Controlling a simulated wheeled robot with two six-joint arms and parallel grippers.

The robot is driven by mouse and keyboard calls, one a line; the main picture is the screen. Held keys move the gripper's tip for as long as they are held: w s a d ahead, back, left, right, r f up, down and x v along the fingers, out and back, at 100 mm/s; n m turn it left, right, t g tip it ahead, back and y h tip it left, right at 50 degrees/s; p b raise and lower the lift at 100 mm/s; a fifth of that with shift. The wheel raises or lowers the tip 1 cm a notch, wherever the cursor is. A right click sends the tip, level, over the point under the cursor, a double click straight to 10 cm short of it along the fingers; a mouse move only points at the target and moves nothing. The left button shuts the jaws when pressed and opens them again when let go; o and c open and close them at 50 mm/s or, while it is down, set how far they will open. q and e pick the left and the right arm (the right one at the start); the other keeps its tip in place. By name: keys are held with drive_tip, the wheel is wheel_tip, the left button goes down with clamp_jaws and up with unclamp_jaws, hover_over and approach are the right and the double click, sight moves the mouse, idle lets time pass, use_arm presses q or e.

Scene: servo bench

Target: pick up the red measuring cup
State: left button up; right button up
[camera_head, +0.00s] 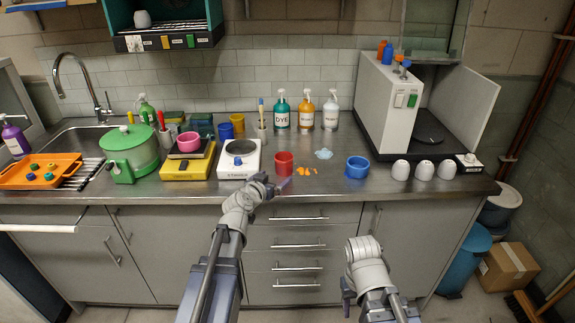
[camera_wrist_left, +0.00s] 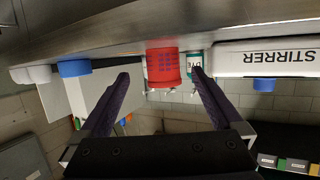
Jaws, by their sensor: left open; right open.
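The red measuring cup (camera_head: 284,163) stands on the steel counter, between the white stirrer and the blue cup. My left gripper (camera_head: 279,187) is at the counter's front edge, just in front of the cup. In the left wrist view, which is upside down, the red cup (camera_wrist_left: 163,68) appears between the two spread fingers of my left gripper (camera_wrist_left: 160,77), beyond their tips. The jaws are open and empty. My right gripper (camera_head: 348,293) is low in front of the drawers, away from the counter top, and only a small part of it shows.
A white stirrer (camera_head: 239,159) stands left of the cup and a blue cup (camera_head: 357,167) right of it. Orange spots (camera_head: 307,170) and a pale blue patch (camera_head: 323,154) lie between the cups. Bottles (camera_head: 305,112) stand behind. The counter in front is clear.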

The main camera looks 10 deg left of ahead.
sight(281, 169)
use_arm(q)
drive_tip(key=shift+w+a+r, duration=0.1)
drive_tip(key=shift+w, duration=0.6)
drive_tip(key=shift+b+x, duration=0.4)
drive_tip(key=shift+x, duration=0.55)
drive_tip(key=shift+w, duration=0.35)
drive_tip(key=b+x, duration=0.1)
drive_tip(key=x, duration=0.3)
drive_tip(key=shift+w+r, duration=0.1)
drive_tip(key=shift+w, duration=0.2)
use_arm(e)
drive_tip(key=shift+w+f, duration=0.25)
drive_tip(key=shift+f, duration=0.6)
use_arm(q)
drive_tip(key=shift+s, duration=0.1)
drive_tip(key=c, duration=1.4)
